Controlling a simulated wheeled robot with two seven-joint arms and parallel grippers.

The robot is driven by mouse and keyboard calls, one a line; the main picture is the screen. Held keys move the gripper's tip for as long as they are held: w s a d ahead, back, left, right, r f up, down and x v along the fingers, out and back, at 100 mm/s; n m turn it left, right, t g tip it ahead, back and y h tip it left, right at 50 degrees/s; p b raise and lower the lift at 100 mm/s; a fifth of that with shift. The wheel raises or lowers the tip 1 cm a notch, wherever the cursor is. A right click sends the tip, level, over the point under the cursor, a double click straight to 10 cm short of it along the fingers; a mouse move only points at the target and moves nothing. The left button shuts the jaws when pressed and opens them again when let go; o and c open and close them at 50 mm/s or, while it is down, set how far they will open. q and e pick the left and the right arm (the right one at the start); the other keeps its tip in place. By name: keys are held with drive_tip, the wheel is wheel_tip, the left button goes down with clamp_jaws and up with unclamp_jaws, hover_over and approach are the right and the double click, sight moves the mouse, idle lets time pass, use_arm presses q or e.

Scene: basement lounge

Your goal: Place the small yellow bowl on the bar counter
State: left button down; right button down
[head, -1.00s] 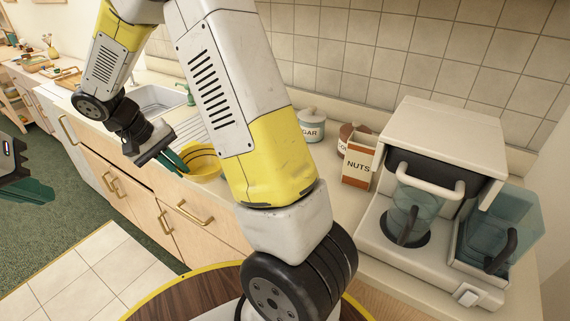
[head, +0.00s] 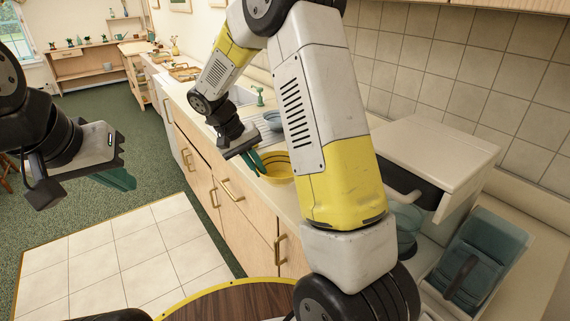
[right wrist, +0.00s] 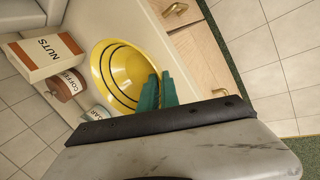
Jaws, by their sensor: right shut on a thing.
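The small yellow bowl (head: 277,167) has dark rings inside and is near the front edge of the light kitchen counter (head: 236,180). My right gripper (head: 255,163) is shut on the bowl's rim with its teal fingers. The right wrist view also shows the bowl (right wrist: 125,68) between the teal fingertips (right wrist: 158,88), above or on the counter top; I cannot tell whether it touches. My left gripper (head: 122,179) hangs over the floor at the left, apart from the bowl; its finger gap is unclear. I cannot identify a separate bar counter.
A sink with a green tap (head: 258,95) lies behind the bowl. The nuts box (right wrist: 45,56), coffee jar (right wrist: 66,86) and sugar jar (right wrist: 97,113) stand close to it.

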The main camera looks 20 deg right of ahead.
sight(292, 171)
drive_tip(key=d, duration=1)
drive_tip(key=shift+w+f, duration=0.35)
drive_tip(key=shift+f, duration=0.05)
drive_tip(key=shift+d+f, duration=0.2)
drive_tip(key=shift+f, duration=0.7)
drive_tip(key=shift+d+f, duration=0.15)
drive_tip(key=shift+f, duration=0.75)
drive_tip(key=shift+f, duration=0.2)
drive_tip(key=c, duration=1.6)
unclamp_jaws()
